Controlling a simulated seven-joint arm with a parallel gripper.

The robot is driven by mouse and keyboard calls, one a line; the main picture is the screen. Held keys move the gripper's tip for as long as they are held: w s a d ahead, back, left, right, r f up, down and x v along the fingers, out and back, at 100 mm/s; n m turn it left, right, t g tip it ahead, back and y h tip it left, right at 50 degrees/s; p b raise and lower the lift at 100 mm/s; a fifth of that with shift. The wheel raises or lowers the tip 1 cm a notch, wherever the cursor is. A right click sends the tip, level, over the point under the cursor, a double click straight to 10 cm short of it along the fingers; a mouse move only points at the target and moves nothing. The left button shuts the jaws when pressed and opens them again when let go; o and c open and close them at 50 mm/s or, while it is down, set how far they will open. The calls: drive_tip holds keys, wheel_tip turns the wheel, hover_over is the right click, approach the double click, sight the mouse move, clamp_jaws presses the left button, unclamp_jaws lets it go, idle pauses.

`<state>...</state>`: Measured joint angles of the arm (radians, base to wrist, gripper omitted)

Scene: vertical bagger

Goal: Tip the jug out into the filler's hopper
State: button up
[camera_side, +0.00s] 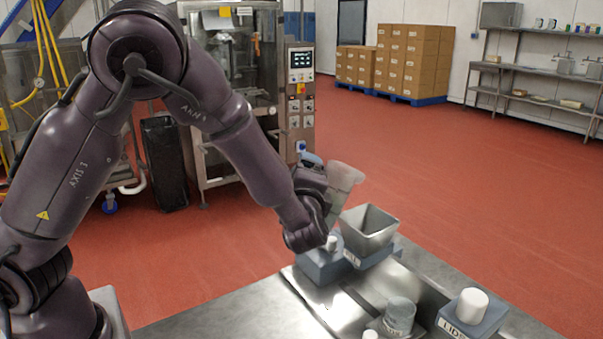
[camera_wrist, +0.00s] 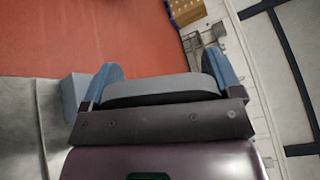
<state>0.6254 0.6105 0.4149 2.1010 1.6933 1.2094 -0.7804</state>
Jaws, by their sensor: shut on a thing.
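A translucent grey jug (camera_side: 343,182) is held in my gripper (camera_side: 318,178). Its wider end is up and it leans a little to the right. The metal hopper (camera_side: 368,232) is a square, open-topped funnel on a grey-blue base, below and right of the jug. The jug is apart from it, beside and above its left rim. What is inside the jug cannot be seen. In the wrist view my gripper (camera_wrist: 160,76) shows two blue fingers with a grey rounded shape between them; I cannot tell whether that shape is the jug.
The metal bench (camera_side: 240,318) also carries a grey jar (camera_side: 398,312) and a white lid (camera_side: 472,304) on a labelled block, front right. A white knob (camera_side: 332,243) stands left of the hopper. The bagging machine (camera_side: 238,90) and stacked boxes (camera_side: 412,60) are far back.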

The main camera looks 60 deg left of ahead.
drive_tip(key=w+r+m, duration=0.1)
drive_tip(key=r+m, duration=0.1)
drive_tip(key=m, duration=0.2)
drive_tip(key=w+d+r+m+g, duration=0.1)
drive_tip(key=w+r+m, duration=0.1)
drive_tip(key=m, duration=0.2)
drive_tip(key=w+d+r+m+g, duration=0.1)
drive_tip(key=w+m, duration=0.1)
drive_tip(key=m, duration=0.3)
drive_tip(key=shift+w+d+r, duration=0.1)
drive_tip(key=shift+d+r, duration=0.1)
drive_tip(key=shift+r, duration=0.2)
drive_tip(key=shift+w+d+r+m, duration=0.1)
drive_tip(key=shift+w+d+m, duration=0.15)
drive_tip(key=shift+w, duration=0.2)
drive_tip(key=shift+w+d+r+m, duration=0.15)
drive_tip(key=shift+w+m, duration=0.1)
drive_tip(key=shift+w, duration=0.15)
drive_tip(key=shift+w, duration=0.1)
drive_tip(key=shift+w+d+r+m, duration=0.15)
drive_tip(key=shift+w+d+m, duration=0.25)
drive_tip(key=shift+w, duration=0.15)
